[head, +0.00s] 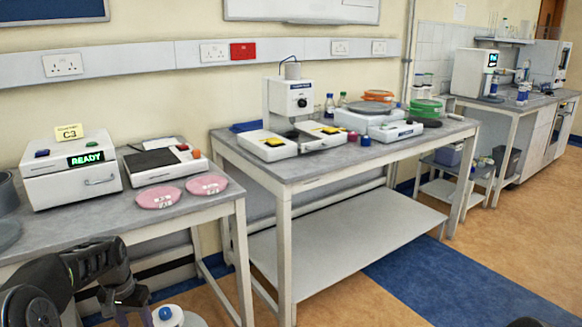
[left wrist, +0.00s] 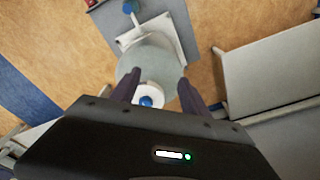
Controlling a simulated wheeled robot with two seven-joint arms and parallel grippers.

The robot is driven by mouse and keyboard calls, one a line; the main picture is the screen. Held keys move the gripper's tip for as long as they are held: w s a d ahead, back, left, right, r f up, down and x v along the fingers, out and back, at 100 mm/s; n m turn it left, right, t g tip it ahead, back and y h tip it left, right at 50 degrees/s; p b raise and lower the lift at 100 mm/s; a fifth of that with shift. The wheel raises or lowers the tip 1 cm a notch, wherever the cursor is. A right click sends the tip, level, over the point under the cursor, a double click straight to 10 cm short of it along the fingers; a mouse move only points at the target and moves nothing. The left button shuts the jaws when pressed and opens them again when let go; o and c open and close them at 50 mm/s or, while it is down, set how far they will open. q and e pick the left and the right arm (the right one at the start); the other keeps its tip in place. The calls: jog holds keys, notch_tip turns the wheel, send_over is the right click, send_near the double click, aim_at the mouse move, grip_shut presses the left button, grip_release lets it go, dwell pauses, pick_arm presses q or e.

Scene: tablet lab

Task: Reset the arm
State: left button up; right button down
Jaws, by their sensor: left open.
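My left arm comes in at the lower left of the head view, in front of the left bench (head: 215,205). My left gripper (head: 135,316) points down there, below the level of the bench top. In the left wrist view my left gripper (left wrist: 157,90) has its two dark fingers apart, with nothing clasped between them. A white round part with a blue centre (left wrist: 150,97) shows beyond and between the fingers; I cannot tell whether it is part of my own body. My right gripper does not show.
The left bench holds a white box reading READY (head: 75,172), a flat dark-topped device (head: 160,162) and two pink dishes (head: 158,197) (head: 206,185). The middle bench (head: 300,175) carries a white instrument (head: 292,97). Floor (head: 440,270) is open at the right.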

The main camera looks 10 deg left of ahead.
pick_arm(q)
jog(key=w+d+f+t, duration=0.2)
jog(key=w+d+f, duration=0.1)
jog(key=d+f, duration=0.4)
jog(key=s+d+f+n+h+p, duration=0.1)
jog(key=s+d+f+p, duration=0.2)
jog(key=d, duration=0.4)
jog(key=s+d+f+n+h, duration=0.1)
jog(key=s+d+f, duration=0.2)
jog(key=d+f, duration=0.3)
jog(key=s+d+g+h+p, duration=0.1)
jog(key=s+d+p, duration=0.2)
jog(key=s+d, duration=0.6)
jog(key=s+d+g+h+p, duration=0.1)
jog(key=s+d+p, duration=0.1)
jog(key=s+d, duration=0.7)
jog(key=s, duration=0.7)
jog(key=shift+s+m+p, duration=0.15)
jog(key=shift+m+p, duration=0.25)
